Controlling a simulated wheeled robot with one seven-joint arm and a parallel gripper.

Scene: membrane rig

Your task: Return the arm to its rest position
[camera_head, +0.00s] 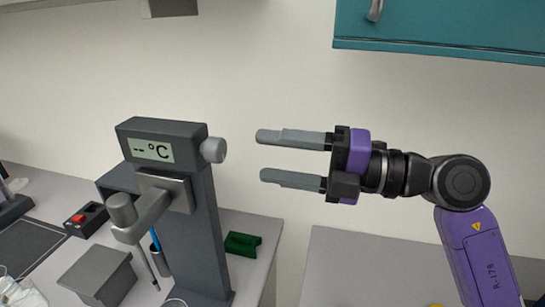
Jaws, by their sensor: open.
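My gripper (263,156) is open and empty. Its two grey fingers point left, one above the other, in the air above the bench. My purple and black arm (478,250) rises from the lower right and bends at a black joint. The fingertips are right of the grey rig's display head and appear apart from it. I cannot tell the exact depth between them.
The tall grey rig (205,240) has a "-- °C" display (152,149) and a side knob (213,150). A green block (242,244), a grey box (97,278) and a red-button box (86,219) are on the bench. A teal cabinet (440,30) hangs at upper right.

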